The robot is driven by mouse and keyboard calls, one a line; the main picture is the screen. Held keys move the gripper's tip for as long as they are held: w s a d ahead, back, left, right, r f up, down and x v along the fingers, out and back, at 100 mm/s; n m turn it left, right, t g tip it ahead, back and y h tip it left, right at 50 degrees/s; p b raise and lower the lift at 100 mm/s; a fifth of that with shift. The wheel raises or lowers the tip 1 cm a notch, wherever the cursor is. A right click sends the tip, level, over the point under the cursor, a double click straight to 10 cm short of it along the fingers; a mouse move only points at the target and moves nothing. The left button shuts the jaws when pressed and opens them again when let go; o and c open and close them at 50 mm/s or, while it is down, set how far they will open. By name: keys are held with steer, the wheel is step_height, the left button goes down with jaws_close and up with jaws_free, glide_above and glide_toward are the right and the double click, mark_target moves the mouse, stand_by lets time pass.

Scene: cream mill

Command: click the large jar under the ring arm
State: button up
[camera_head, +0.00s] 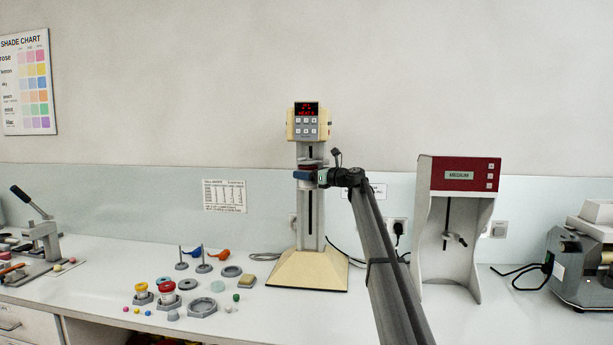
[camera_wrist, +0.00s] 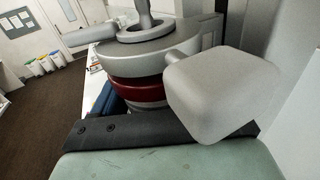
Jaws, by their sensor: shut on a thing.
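The cream mill stand (camera_head: 310,225) has a wide cream foot, a grey column and a lit red display head. A dark red jar (camera_head: 308,167) is at mid-column, high above the foot. In the wrist view the red jar (camera_wrist: 138,92) is directly under the grey ring arm (camera_wrist: 150,45), with no clear gap visible between them. My gripper (camera_head: 312,176) reaches it from the right and is shut on it. The jar's lower part and the contact are partly hidden by the gripper. A rounded grey block (camera_wrist: 225,92) covers the right of the wrist view.
A red-banded jar (camera_head: 167,288) and a yellow-topped jar (camera_head: 142,289) stand in grey holders among small parts at front left. A red-topped mixer (camera_head: 458,175) stands to the right. A lever press (camera_head: 42,240) is far left. The bench right of the mill's foot is mostly clear.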

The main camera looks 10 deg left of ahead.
steer(key=shift+r, duration=0.2)
steer(key=o, duration=1.1)
steer(key=v, duration=0.9)
stand_by(0.6)
